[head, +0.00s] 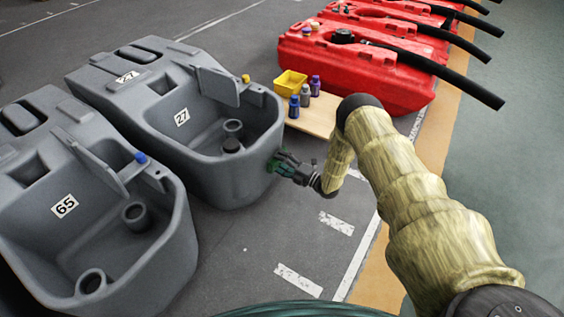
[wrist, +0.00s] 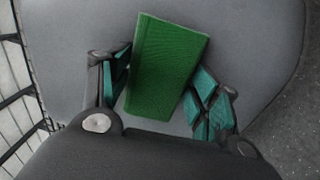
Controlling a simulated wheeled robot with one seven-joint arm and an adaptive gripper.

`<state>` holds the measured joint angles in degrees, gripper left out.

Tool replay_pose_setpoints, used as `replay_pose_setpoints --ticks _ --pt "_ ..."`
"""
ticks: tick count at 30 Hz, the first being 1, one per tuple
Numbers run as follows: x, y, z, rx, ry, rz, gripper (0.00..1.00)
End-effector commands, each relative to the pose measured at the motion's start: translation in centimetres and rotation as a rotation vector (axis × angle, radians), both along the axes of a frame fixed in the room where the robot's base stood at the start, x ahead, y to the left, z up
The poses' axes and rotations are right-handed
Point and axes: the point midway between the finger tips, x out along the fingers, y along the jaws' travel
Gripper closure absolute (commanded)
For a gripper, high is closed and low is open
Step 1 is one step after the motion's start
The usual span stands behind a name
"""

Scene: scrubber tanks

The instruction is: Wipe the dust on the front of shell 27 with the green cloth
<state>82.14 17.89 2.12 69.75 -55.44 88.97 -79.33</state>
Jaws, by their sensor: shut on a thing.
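Shell 27 (head: 215,178) is the grey moulded tank in the middle of the head view, with a white "27" label inside its basin. My gripper (head: 280,163) is at the right end of its rounded front wall. In the wrist view, the green cloth (wrist: 166,66) is a folded rectangle between my gripper's teal fingers, which are shut on it. The grey shell wall (wrist: 75,60) fills the background close behind the cloth; I cannot tell whether they touch. No dust can be made out on the visible part of the wall. The cloth is hard to tell from the fingers in the head view.
Grey shell 65 (head: 150,255) stands to the left. A wooden board (head: 318,116) behind my gripper carries a yellow bin (head: 290,83) and several small bottles. Red tanks (head: 355,75) with black hoses stand at the back right. The floor in front of shell 27 is clear.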

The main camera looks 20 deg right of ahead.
Motion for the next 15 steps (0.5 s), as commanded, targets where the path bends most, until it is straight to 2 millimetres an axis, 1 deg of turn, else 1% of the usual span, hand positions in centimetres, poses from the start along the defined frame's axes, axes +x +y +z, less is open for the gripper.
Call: replay_pose_setpoints --ticks 3,11,12,13,14,15 --pt "-0.4 1.0 0.3 0.001 0.000 0.003 0.57" --pt "-1.1 2.6 0.3 0.003 -0.002 0.006 0.57" --pt "-1.2 2.7 0.3 0.003 -0.003 0.006 0.60" --pt "-1.2 2.8 0.3 0.003 -0.003 0.006 0.60" --pt "-1.2 2.8 0.3 0.003 -0.003 0.006 0.64" --pt "-1.3 2.9 0.3 0.003 -0.003 0.006 0.64"
